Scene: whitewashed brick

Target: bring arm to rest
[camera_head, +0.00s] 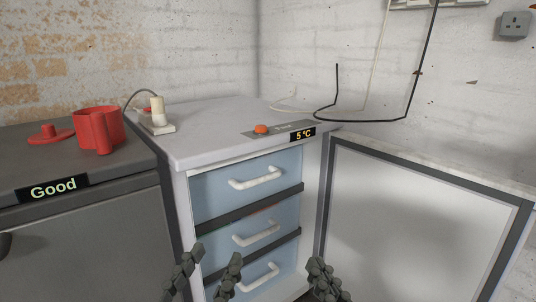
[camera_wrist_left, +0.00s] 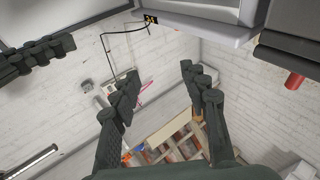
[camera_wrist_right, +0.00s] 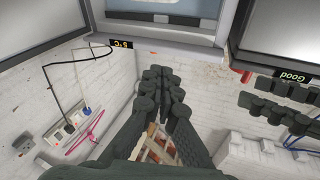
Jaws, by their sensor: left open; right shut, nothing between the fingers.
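My left gripper (camera_head: 214,256) is at the bottom middle of the head view, in front of the blue drawers. Its two dark fingers stand apart, and the left wrist view (camera_wrist_left: 160,75) shows nothing between them. My right gripper (camera_head: 317,265) is to its right, near the bottom of the open door's hinge side. In the right wrist view (camera_wrist_right: 160,72) its fingers are together with nothing held. Only the finger ends show in the head view; the arms are out of frame.
A white cabinet (camera_head: 215,135) with blue drawers (camera_head: 240,190) and a "5°C" display (camera_head: 303,136) has its door (camera_head: 420,220) swung open right. Left, a grey unit (camera_head: 80,240) marked "Good" carries a red pot (camera_head: 98,127) and red lid (camera_head: 50,134). A cable (camera_head: 413,85) hangs behind.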

